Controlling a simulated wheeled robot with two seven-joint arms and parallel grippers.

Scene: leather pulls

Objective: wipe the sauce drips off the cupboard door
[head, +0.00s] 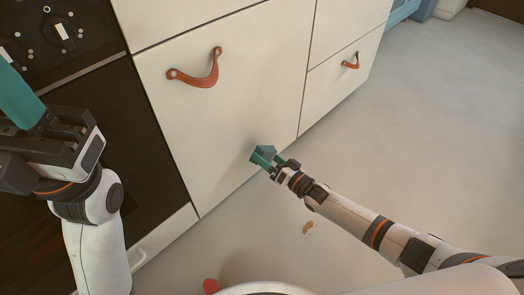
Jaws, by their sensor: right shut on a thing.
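The cream cupboard door (215,125) fills the middle of the head view and has a tan leather pull (203,80) near its top. I can make out no sauce drips on its visible face. My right gripper (264,157) is at the door's lower right part, shut on a small blue-grey thing (267,150) between teal fingers. It looks like a cloth or sponge, mostly hidden; whether it touches the door I cannot tell. My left gripper (22,100) is at the left edge, partly out of frame; its teal finger shows, but not its opening.
An orange-brown spot (308,228) lies on the pale floor (430,130). A dark oven (115,130) is left of the door. Another drawer with a leather pull (351,62) is to the right. The floor at right is clear.

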